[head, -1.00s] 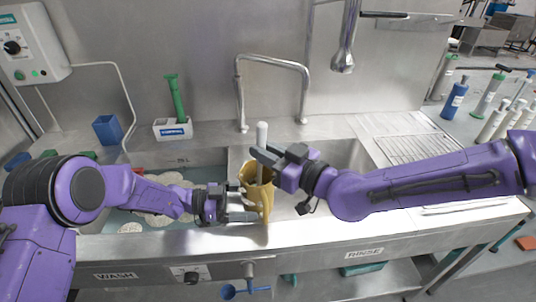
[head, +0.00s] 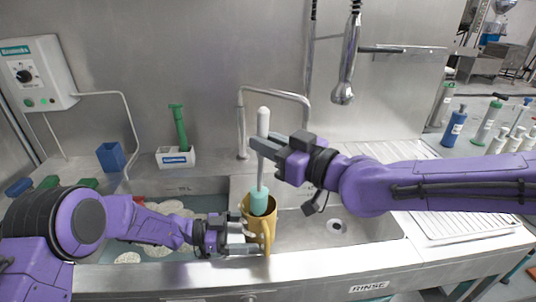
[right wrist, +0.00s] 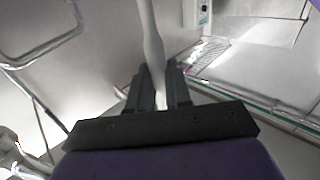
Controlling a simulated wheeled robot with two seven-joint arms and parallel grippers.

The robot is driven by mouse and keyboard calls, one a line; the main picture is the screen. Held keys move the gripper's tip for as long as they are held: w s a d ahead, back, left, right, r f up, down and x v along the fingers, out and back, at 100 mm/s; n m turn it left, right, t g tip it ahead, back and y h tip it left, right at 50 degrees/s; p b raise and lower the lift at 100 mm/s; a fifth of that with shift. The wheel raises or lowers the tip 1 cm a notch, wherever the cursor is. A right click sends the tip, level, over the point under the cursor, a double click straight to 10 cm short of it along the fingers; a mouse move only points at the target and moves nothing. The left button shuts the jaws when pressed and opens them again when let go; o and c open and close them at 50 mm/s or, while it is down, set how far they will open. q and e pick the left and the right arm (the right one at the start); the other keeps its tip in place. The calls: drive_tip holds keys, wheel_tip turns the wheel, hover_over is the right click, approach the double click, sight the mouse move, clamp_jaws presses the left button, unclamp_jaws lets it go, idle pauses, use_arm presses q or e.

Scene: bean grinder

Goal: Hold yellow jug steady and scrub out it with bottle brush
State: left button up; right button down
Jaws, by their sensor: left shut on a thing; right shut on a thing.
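The bottle brush (head: 263,123) has a white handle and a teal head. My right gripper (head: 262,146) is shut on its handle, and the brush is held nearly upright over the jug. The teal head shows at the jug's mouth; its lower end is hidden by the jug. In the right wrist view the white handle (right wrist: 152,45) runs between the fingers.
The wash sink (head: 150,249) at left holds water and several round pale items. The rinse sink (head: 360,237) at right looks empty. A bent faucet pipe (head: 275,92) stands behind the jug, and a hanging spray tap (head: 347,70) is at the back right.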

sight(266, 116)
drive_tip(key=shift+r, duration=2.7)
use_arm(q)
drive_tip(key=o, duration=0.4)
drive_tip(key=a+r, duration=0.1)
drive_tip(key=a, duration=1.1)
drive_tip(key=shift+r, duration=0.15)
